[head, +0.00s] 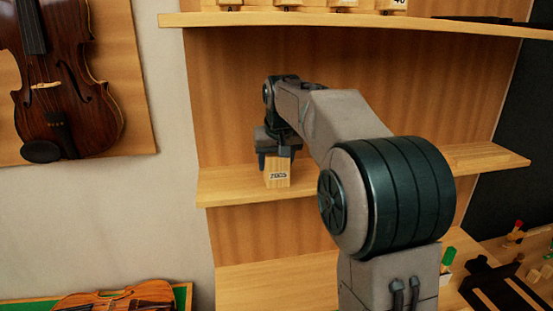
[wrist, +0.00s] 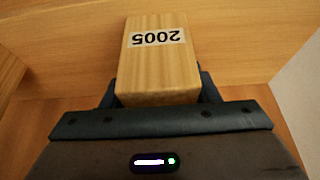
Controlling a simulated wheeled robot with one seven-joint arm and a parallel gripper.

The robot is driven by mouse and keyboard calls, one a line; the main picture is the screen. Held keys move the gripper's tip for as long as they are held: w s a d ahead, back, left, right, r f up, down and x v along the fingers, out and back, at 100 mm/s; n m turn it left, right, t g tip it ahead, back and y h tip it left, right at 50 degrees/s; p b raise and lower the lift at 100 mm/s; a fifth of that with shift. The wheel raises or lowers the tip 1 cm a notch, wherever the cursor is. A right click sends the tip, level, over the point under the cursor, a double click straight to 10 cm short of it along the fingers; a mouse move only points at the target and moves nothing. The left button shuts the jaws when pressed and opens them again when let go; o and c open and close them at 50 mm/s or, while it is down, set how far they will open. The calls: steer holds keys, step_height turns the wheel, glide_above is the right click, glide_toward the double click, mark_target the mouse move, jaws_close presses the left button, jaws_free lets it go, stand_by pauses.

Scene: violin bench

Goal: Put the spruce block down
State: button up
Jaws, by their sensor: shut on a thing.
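The spruce block (head: 278,180) is pale wood with a white label. The label reads 2005 and shows upside down in the wrist view, where the block (wrist: 157,68) fills the upper middle. My gripper (head: 277,156) is shut on the block, with a dark finger on each side of it in the wrist view (wrist: 157,95). The block is at the left part of the middle shelf (head: 235,187), close to the shelf's surface. I cannot tell whether its underside touches the shelf.
An upper shelf (head: 350,22) with several labelled blocks runs above my arm. A violin (head: 75,90) hangs on the left wall and another violin (head: 125,297) lies at the lower left. Tools (head: 500,285) stand on the bench at the lower right. The middle shelf has bare room left of the block.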

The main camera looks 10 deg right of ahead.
steer(key=shift+f, duration=0.1)
steer(key=o, duration=1.1)
steer(key=shift+c, duration=0.2)
